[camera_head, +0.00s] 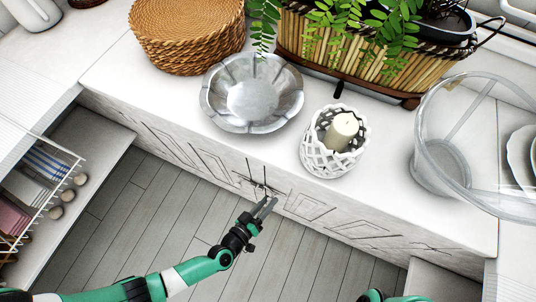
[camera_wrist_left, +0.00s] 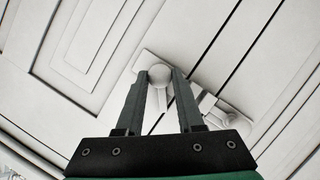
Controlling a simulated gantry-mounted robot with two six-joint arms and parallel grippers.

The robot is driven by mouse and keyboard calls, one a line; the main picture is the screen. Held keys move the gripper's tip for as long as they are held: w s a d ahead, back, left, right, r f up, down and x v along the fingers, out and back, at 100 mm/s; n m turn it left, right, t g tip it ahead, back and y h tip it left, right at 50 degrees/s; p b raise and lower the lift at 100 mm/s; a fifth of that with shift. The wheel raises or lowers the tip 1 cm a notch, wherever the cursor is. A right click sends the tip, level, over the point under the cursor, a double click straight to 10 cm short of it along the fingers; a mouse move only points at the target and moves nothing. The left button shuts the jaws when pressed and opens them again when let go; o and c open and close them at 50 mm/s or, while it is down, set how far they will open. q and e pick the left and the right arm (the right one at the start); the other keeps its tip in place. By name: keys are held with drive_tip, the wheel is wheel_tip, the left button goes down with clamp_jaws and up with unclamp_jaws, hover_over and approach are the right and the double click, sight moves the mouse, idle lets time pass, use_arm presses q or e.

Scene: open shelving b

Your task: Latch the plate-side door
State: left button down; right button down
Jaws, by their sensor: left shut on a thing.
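White panelled cabinet doors (camera_head: 305,207) face the floor below the white counter; which one is the plate-side door is unclear. In the left wrist view, a pale latch bar (camera_wrist_left: 210,101) lies slanted near the dark gap between door panels. It has a round knob (camera_wrist_left: 160,73) at its upper end, and a second round knob (camera_wrist_left: 229,121) shows lower right. My left gripper (camera_head: 269,203) is at the cabinet front. In the wrist view its fingers (camera_wrist_left: 161,82) are shut on the upper knob, one on each side. My right gripper is not in view.
The counter holds a woven basket (camera_head: 186,38), silver fluted dish (camera_head: 252,101), white lattice candle holder (camera_head: 334,158), planter (camera_head: 350,60) and clear glass bowl (camera_head: 480,200). A dish rack (camera_head: 38,190) stands left. The grey floor (camera_head: 150,215) before the doors is clear.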

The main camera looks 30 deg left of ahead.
use_arm(q)
drive_tip(key=n+t+h, duration=0.1)
drive_tip(key=n, duration=0.1)
drive_tip(key=n+t+h, duration=0.1)
drive_tip(key=n, duration=0.2)
drive_tip(key=n+t, duration=0.1)
drive_tip(key=n, duration=0.2)
drive_tip(key=shift+a+f+h+b, duration=0.15)
drive_tip(key=shift+f+h+b, duration=0.25)
drive_tip(key=shift+n, duration=0.3)
drive_tip(key=c, duration=0.5)
unclamp_jaws()
drive_tip(key=shift+c, duration=0.2)
